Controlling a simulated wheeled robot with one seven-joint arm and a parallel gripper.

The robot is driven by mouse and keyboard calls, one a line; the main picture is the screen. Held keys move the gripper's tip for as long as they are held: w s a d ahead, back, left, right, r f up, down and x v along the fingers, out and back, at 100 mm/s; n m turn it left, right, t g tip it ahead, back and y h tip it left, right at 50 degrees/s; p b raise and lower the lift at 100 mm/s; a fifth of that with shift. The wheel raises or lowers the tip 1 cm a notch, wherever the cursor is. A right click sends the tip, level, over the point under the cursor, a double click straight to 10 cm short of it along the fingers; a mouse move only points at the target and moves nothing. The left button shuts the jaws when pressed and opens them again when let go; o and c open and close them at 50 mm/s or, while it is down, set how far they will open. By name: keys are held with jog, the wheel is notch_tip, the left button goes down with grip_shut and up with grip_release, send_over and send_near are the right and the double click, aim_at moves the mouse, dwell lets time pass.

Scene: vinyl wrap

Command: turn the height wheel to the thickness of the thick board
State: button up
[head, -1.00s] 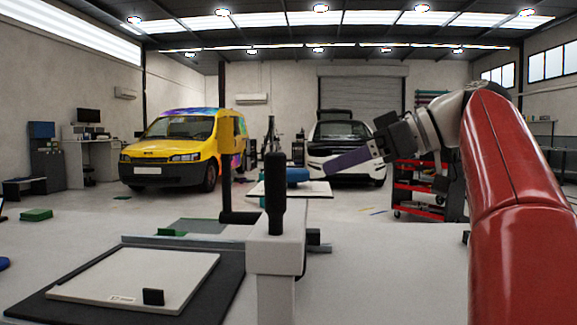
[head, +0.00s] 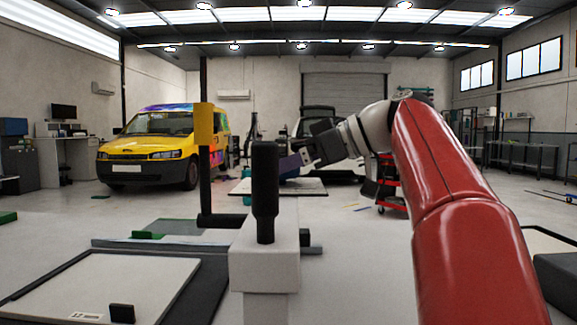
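The height wheel is not clearly identifiable. A white block (head: 264,262) with a black upright handle (head: 265,190) stands in front, and a black post with a yellow top (head: 204,125) rises behind it. A white board (head: 110,285), with a label that seems to read 12, lies on a dark mat at lower left; I cannot tell whether it is the thick board. A small black block (head: 122,313) is on it. My gripper (head: 295,163) is behind and right of the handle, with a purple part at its end. Its fingers are partly hidden, so its opening is unclear.
A pale board (head: 310,187) lies beyond the handle, below my gripper. A teal piece (head: 246,183) shows left of the handle. A dark box (head: 560,278) is at right. A red cart (head: 392,188), a yellow van (head: 150,150) and a white car stand farther back.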

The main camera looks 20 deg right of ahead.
jog(key=c, duration=1)
jog(key=shift+f+b, duration=0.1)
jog(key=shift+b, duration=0.2)
jog(key=shift+s+a+m+t+h+b, duration=0.1)
jog(key=shift+m+t+h+b, duration=0.35)
jog(key=shift+m+t+h, duration=0.2)
jog(key=shift+s+a+m+t+h+b, duration=0.15)
jog(key=shift+m+t+h+b, duration=0.7)
jog(key=shift+m, duration=0.3)
jog(key=m+t+h, duration=0.1)
jog(key=m+h, duration=0.2)
jog(key=shift+s+a+t, duration=0.1)
jog(key=shift+a+t, duration=0.05)
jog(key=shift+t, duration=0.25)
jog(key=shift+a+m+t+h, duration=0.1)
jog(key=shift+m+t+h, duration=0.3)
jog(key=shift+m+h, duration=0.9)
jog(key=shift+h, duration=0.4)
